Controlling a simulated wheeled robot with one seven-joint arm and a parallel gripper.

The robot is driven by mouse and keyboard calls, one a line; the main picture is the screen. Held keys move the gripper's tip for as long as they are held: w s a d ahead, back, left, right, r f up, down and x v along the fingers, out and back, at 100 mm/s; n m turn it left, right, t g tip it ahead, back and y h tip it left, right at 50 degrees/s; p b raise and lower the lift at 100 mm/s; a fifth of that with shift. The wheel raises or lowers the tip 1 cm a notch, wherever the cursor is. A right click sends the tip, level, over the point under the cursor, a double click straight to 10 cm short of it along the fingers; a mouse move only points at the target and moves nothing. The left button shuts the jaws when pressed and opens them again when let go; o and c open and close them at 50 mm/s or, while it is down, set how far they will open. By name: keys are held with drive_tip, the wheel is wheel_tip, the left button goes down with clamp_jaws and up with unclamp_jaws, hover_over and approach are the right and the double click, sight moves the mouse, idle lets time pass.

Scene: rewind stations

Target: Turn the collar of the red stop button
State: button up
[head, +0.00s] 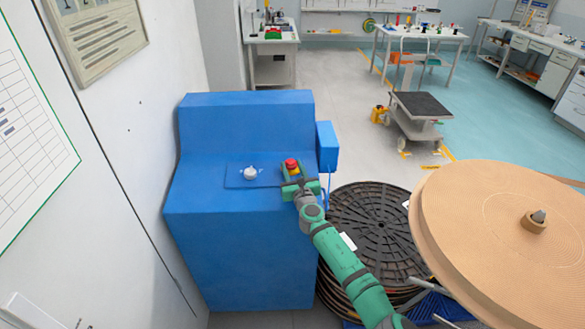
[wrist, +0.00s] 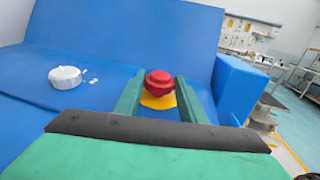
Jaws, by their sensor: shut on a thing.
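The red stop button (head: 291,163) stands on the sloped top of the blue console, near its right side. In the wrist view the red button (wrist: 159,81) is a round knob with a yellow part (wrist: 158,101) below it. My gripper (head: 291,173) reaches it from the front. Its two green fingers lie on either side of the button in the wrist view, and my gripper (wrist: 158,88) is shut on it. The exact contact at the collar is hidden.
A white knob (head: 250,174) is on the blue console (head: 235,240), left of the button. A blue box (head: 327,146) sticks out at the console's right. Stacked black reels (head: 372,225) and a large tan roll (head: 480,225) stand to the right.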

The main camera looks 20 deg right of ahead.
drive_tip(key=m+g+h, duration=0.1)
drive_tip(key=m+h, duration=0.1)
drive_tip(key=h, duration=0.1)
drive_tip(key=a+m+h, duration=0.1)
drive_tip(key=m+h, duration=0.1)
drive_tip(key=h, duration=0.1)
drive_tip(key=shift+w+m+g, duration=0.15)
drive_tip(key=shift+m+g, duration=0.15)
drive_tip(key=shift+g, duration=0.1)
drive_tip(key=shift+m+g+h, duration=0.8)
drive_tip(key=shift+m+h, duration=0.4)
drive_tip(key=shift+h, duration=0.3)
drive_tip(key=o, duration=1.1)
drive_tip(key=shift+c, duration=0.2)
drive_tip(key=shift+a, duration=0.15)
drive_tip(key=v, duration=1)
drive_tip(key=shift+a, duration=0.25)
